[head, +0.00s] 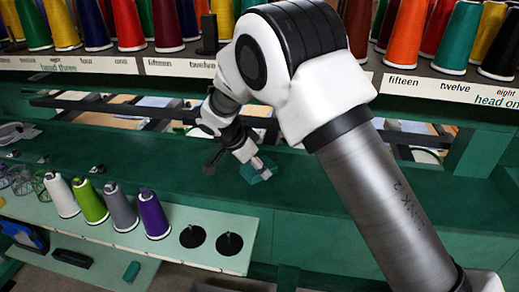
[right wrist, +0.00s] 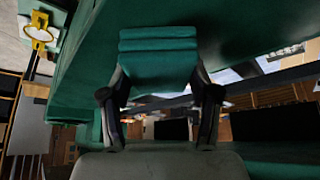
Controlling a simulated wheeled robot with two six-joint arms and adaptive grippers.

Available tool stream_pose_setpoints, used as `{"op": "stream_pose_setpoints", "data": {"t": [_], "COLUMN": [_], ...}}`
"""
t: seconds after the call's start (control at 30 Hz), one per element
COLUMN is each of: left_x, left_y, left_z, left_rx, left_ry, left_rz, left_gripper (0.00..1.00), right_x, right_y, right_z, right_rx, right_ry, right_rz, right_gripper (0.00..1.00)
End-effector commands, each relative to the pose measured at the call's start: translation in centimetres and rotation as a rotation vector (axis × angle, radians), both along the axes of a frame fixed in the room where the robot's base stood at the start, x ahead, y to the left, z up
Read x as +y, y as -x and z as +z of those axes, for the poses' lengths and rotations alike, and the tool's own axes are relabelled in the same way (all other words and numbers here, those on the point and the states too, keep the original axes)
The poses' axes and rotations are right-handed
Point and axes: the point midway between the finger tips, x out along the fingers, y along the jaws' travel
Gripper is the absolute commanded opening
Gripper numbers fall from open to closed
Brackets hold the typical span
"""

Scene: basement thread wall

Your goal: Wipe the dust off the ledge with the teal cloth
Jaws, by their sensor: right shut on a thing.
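The teal cloth (head: 260,174) is a small folded block at the tip of my right gripper (head: 247,160) in the head view. My right gripper is shut on it, over the green ledge (head: 150,155). In the right wrist view the cloth (right wrist: 158,52) shows as stacked teal folds between the two dark fingers (right wrist: 160,108). The cloth is at or just above the ledge; I cannot tell if it touches. I cannot make out dust on the ledge. My right arm hides part of the ledge to the right. My left gripper is not in view.
Upright thread cones (head: 167,25) line the labelled shelf behind the ledge. A lower pale-green shelf (head: 160,212) in front holds white, green, grey and purple cones, plus two black discs (head: 229,244).

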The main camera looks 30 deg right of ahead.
Motion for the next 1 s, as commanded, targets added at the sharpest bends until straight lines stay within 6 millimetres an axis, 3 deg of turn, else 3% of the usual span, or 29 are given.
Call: {"op": "stream_pose_setpoints", "data": {"t": [0.2, 0.4, 0.9, 1.0], "left_x": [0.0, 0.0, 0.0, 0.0], "left_y": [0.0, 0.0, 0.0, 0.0], "left_z": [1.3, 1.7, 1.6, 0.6], "left_rx": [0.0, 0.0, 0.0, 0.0], "left_ry": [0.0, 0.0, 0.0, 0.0], "left_rz": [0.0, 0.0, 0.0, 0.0], "left_gripper": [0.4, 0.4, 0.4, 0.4], "right_x": [0.1, 0.1, 0.1, 0.1], "right_y": [-0.2, -0.2, -0.2, -0.2], "right_z": [2.2, 3.3, 3.3, 2.1], "right_rx": [-0.002, -0.002, -0.001, 0.0], "right_ry": [0.0, -0.001, -0.001, -0.001], "right_rz": [0.011, 0.017, 0.018, 0.018], "right_gripper": [0.29, 0.29, 0.29, 0.29]}}
